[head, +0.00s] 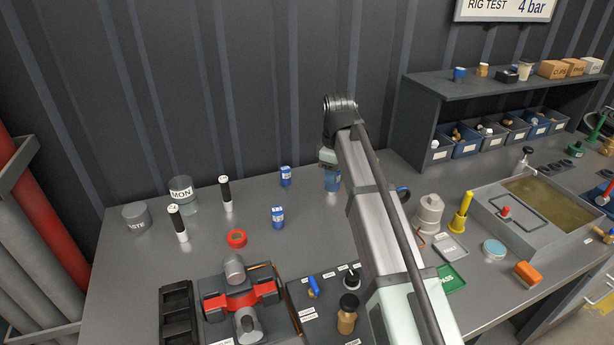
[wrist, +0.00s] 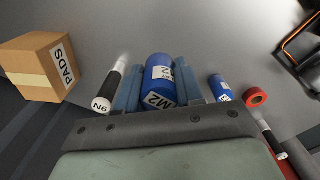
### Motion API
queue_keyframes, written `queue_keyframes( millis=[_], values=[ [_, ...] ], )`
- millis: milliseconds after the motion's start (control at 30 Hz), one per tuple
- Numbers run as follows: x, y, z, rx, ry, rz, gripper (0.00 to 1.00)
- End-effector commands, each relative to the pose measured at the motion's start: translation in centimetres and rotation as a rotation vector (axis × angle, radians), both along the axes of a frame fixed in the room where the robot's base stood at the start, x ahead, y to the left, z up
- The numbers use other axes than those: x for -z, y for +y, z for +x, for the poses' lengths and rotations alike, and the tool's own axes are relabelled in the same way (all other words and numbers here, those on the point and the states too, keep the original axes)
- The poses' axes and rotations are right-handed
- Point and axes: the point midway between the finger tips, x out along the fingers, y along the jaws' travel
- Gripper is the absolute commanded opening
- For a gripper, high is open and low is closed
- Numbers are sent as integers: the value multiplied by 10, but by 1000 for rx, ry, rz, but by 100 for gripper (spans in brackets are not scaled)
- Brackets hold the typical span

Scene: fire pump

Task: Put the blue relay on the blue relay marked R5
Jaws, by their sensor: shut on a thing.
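My gripper (wrist: 158,90) is shut on a blue relay (wrist: 158,75), a blue cylinder with white labels reading M2, between its two blue-grey fingers. In the head view my gripper (head: 331,175) is low over the back of the bench, with blue showing at its lower end. Whether the held relay touches the bench is unclear. Two other blue relays stand to the left in the head view, one farther back (head: 286,176) and one nearer (head: 277,217). Their labels are too small to read. The wrist view shows one blue relay (wrist: 220,88) to the right. I cannot make out an R5 mark.
A red tape roll (head: 236,239), markers (head: 226,193) and a glass jar (head: 183,195) stand left. My arm hides part of the bench.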

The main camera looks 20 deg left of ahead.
Motion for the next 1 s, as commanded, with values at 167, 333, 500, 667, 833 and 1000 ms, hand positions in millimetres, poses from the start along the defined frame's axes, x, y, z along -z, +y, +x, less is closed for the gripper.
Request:
queue_keyframes(
  millis=[167, 333, 500, 667, 833, 1000],
  values=[
    [-12, 52, 0, -57, -3, 2, 6],
    [-30, 111, 19, -100, -5, 4, 6],
    [-48, 159, 46, -115, -5, 4, 6],
    [-60, 182, 71, -102, -4, 3, 6],
    [-64, 193, 83, -87, -2, 2, 6],
    [-59, 192, 83, -61, 1, -1, 6]
  ],
)
